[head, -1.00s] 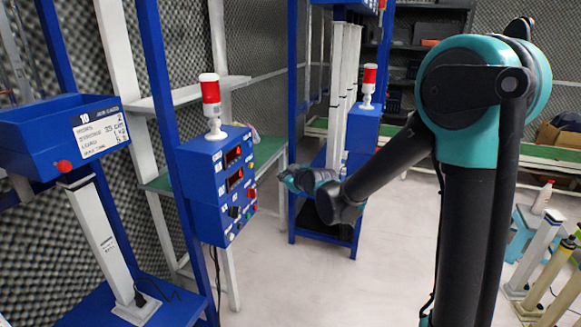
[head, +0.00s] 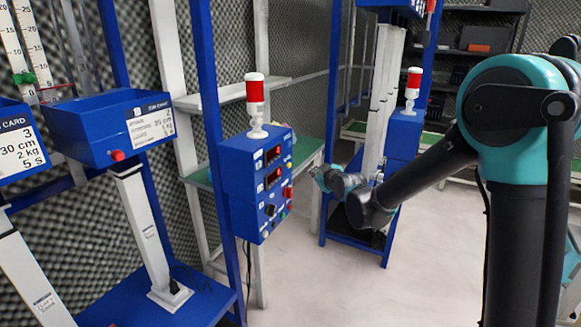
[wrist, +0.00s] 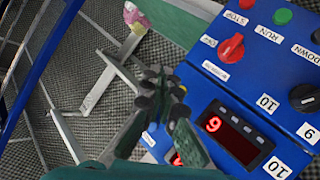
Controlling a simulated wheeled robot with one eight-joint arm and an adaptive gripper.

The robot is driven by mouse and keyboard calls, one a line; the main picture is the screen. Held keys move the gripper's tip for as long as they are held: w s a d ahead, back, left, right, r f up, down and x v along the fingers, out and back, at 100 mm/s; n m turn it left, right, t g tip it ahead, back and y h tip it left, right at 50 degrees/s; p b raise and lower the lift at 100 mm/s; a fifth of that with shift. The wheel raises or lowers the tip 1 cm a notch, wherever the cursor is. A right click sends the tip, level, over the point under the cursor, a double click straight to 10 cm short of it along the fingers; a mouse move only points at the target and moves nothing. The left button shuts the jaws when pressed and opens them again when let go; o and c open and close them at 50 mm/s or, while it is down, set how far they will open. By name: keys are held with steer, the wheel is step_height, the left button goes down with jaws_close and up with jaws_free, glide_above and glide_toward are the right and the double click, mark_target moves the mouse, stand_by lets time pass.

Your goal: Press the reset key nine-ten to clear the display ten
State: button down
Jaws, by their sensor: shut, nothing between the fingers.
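The blue control box (head: 250,182) hangs on a blue post in the head view, with two red-lit displays on its face. In the wrist view one display (wrist: 236,136) shows a red digit 9; a second display (wrist: 177,158) is mostly hidden behind my gripper. I cannot tell which part is the reset key nine-ten. My gripper (head: 322,178) is to the right of the box in the head view, apart from it. In the wrist view my gripper (wrist: 163,88) is shut and empty.
The box also carries a red knob (wrist: 231,47), a black knob (wrist: 305,97) and a green button (wrist: 282,16). A red-and-white beacon (head: 256,103) stands on top. Blue posts and a shelf frame stand behind. The pale floor (head: 330,285) in front is clear.

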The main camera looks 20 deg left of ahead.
steer(key=a, duration=0.6)
steer(key=shift+w, duration=0.25)
steer(key=shift+a, duration=0.15)
stand_by(1.1)
steer(key=shift+a, duration=0.35)
steer(key=shift+a, duration=0.45)
stand_by(0.7)
stand_by(0.3)
steer(key=shift+d, duration=0.9)
steer(key=shift+d, duration=0.1)
steer(key=shift+s+d, duration=0.2)
steer(key=shift+d, duration=2.2)
